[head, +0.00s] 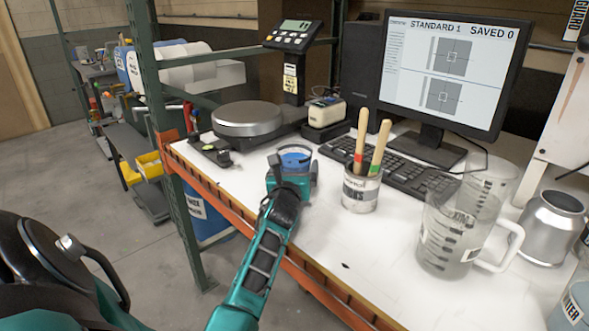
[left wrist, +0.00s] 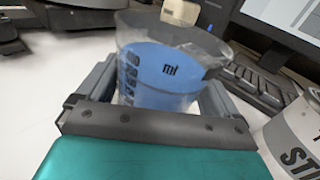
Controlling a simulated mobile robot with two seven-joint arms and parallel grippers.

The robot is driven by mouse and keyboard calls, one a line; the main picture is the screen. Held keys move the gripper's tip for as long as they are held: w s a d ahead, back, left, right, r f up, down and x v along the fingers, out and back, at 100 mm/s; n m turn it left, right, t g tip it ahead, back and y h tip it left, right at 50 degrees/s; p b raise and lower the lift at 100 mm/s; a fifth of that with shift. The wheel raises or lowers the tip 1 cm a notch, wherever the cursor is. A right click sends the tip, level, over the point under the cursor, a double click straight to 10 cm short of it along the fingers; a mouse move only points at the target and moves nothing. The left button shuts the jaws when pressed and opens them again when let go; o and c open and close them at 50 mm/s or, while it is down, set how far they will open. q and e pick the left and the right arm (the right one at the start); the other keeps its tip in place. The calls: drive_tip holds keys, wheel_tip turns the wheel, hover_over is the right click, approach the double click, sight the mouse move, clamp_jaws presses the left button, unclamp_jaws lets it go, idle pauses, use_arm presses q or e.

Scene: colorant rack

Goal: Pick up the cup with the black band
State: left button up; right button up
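A clear cup with blue contents (head: 296,158) stands on the white tabletop near its front left edge. My left gripper (head: 293,166) reaches in from the front, with one finger on each side of the cup. In the left wrist view the fingers of this gripper (left wrist: 160,85) are wide apart around the cup; whether they touch it is unclear. My right gripper is out of view.
A can with two wooden sticks (head: 361,188) stands right of the cup. Behind are a round-plated scale (head: 247,118), a keyboard (head: 412,170) and a monitor (head: 445,70). Clear measuring jugs (head: 452,235) and a metal pot (head: 551,228) stand right. An orange beam (head: 225,205) edges the table.

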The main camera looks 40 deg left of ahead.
use_arm(q)
drive_tip(key=c, duration=0.6)
drive_tip(key=shift+c, duration=0.6)
drive_tip(key=shift+r, duration=0.2)
